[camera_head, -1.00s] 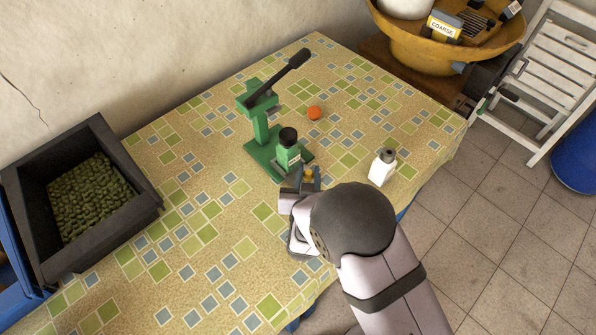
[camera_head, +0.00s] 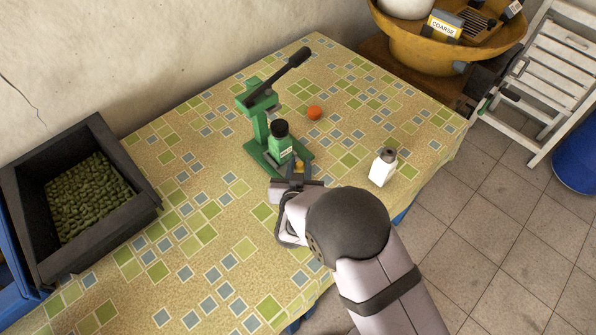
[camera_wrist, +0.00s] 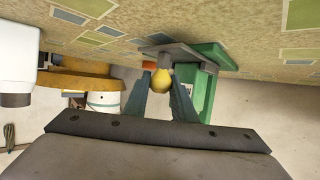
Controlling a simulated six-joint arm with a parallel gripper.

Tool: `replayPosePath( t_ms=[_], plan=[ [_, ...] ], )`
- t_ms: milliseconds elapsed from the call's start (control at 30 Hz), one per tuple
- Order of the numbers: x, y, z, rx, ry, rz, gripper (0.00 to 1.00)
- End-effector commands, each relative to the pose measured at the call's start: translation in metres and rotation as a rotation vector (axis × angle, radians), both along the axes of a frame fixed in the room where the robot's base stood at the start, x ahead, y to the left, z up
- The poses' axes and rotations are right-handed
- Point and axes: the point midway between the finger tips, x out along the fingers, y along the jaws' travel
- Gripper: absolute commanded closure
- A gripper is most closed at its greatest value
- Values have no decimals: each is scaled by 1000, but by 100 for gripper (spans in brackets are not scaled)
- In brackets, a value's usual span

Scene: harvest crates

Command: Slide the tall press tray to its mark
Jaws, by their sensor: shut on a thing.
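The green press (camera_head: 262,125) stands on the tiled tabletop with its black lever slanting up to the right. A green jar with a black cap and pale label (camera_head: 281,145) stands upright at the press's front. The grey tray (camera_wrist: 172,50) shows in the wrist view beside the press's green base; the jar hides most of it from the head camera. My gripper (camera_head: 298,172) is shut on the tray's yellow knob (camera_wrist: 161,80), which lies between the fingertips. I cannot make out the mark.
A dark crate of green produce (camera_head: 150,190) stands at left. The table's front left is clear.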

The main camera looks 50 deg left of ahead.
Motion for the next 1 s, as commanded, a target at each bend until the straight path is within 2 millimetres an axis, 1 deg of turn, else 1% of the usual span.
replayPosePath(
  t_ms=[700, 967, 1000],
  plan=[
    [1, 26, 0, 1, 0, 1, 98],
    [1, 31, 0, 0, 0, 1, 98],
    [1, 31, 0, 0, 0, 1, 74]
  ],
)
